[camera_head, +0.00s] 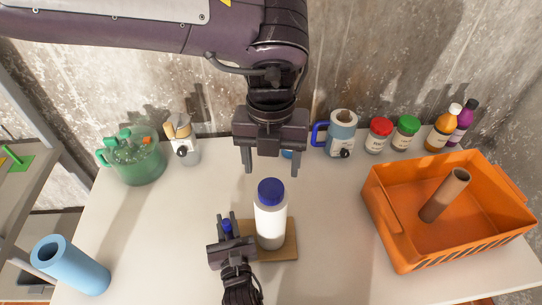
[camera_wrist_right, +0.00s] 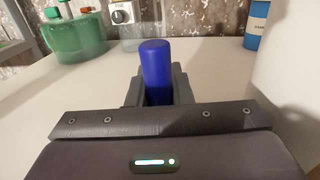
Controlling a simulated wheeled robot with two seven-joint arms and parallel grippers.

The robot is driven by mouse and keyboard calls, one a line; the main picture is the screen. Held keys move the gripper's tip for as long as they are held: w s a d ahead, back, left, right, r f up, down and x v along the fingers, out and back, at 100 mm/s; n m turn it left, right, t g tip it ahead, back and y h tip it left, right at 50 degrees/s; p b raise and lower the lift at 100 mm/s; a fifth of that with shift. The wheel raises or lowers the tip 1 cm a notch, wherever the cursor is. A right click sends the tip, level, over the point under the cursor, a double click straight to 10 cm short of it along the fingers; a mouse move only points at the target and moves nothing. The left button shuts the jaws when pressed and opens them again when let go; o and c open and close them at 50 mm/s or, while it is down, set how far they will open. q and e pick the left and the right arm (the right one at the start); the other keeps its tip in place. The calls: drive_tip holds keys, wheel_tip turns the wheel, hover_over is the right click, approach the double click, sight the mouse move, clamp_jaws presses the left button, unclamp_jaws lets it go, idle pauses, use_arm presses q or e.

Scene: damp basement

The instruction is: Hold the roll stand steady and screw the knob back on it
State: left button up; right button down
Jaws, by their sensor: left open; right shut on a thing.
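The roll stand has a wooden base (camera_head: 284,248) with an upright white roll (camera_head: 270,225) on it. A blue knob (camera_head: 270,190) sits at the top of the roll; its threads and seating are hidden. My right gripper (camera_head: 228,224) is shut on a blue rounded post (camera_wrist_right: 156,70) beside the roll, at the base's left edge. The post's foot is hidden, so I cannot tell how it joins the base. My left gripper (camera_head: 270,170) is open and empty, pointing down, with its fingertips above and either side of the knob in the head view.
An orange crate (camera_head: 400,250) holding a brown tube stands right. A green container (camera_head: 138,165), a beige-topped device (camera_head: 183,148), a blue mug (camera_head: 341,135) and several jars and bottles line the back. A blue cylinder (camera_head: 75,270) lies front left. The table between is clear.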

sight(271, 187)
use_arm(q)
drive_tip(key=n, duration=0.6)
drive_tip(key=shift+r+n, duration=0.2)
drive_tip(key=shift+n, duration=0.1)
drive_tip(key=n, duration=0.4)
drive_tip(key=shift+r+n, duration=0.15)
drive_tip(key=shift+n, duration=0.15)
drive_tip(key=shift+f, duration=4)
